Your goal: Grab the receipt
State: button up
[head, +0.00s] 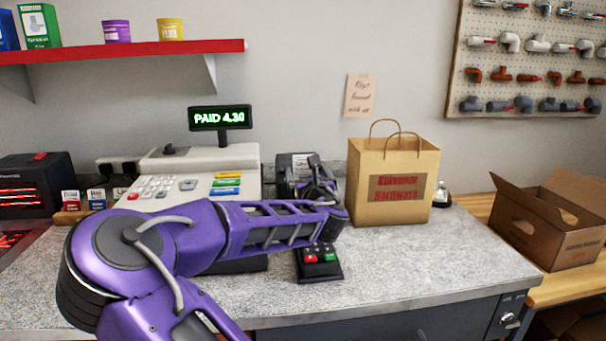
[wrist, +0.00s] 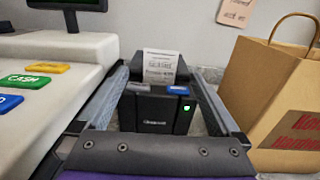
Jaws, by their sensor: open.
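The receipt (wrist: 160,66) is a white printed slip standing up out of the top of a black receipt printer (wrist: 150,112) in the wrist view. In the head view the printer (head: 291,170) stands on the counter between the cash register and the paper bag, partly hidden by my arm. I cannot make out the receipt there. My gripper (wrist: 164,78) is open, with one finger on each side of the printer and receipt in the wrist view. It holds nothing. In the head view my gripper (head: 318,180) is in front of the printer, its fingers hard to make out.
The cash register (head: 225,160) with its display (head: 220,118) reading PAID 4.30 stands left of the printer. A brown paper bag (head: 393,190) stands close on the right. A card terminal (head: 319,265) lies in front. The counter's front right is clear.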

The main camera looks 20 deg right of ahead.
aim_at(303, 162)
jog(key=w, duration=0.3)
jog(key=w+d, duration=0.1)
jog(key=w, duration=0.3)
jog(key=w+d, duration=0.1)
jog(key=w, duration=0.3)
jog(key=shift+w+d+f, duration=0.15)
jog(key=shift+d+f, duration=0.05)
